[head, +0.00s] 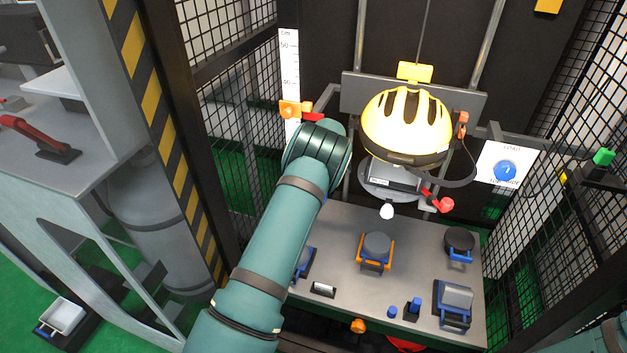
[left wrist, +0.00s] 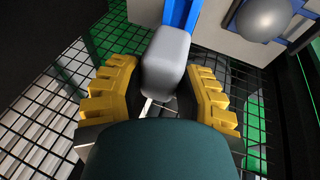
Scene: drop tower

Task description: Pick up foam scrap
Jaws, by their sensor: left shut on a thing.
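My left arm reaches over the bench in the head view, and its gripper is hidden there behind the arm. In the left wrist view my left gripper (left wrist: 163,98) has yellow ridged fingers on both sides of a grey rounded block (left wrist: 166,58). It is shut on this block. I cannot tell for certain whether the block is the foam scrap. A blue upright part (left wrist: 181,14) shows just beyond it. My right gripper is in neither view.
A yellow helmet (head: 408,125) hangs in the drop tower above the grey bench (head: 333,228). The bench bears a grey cylinder in an orange holder (head: 375,247), a dark cylinder (head: 459,240) and a grey block in a blue holder (head: 455,297). Mesh walls close both sides.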

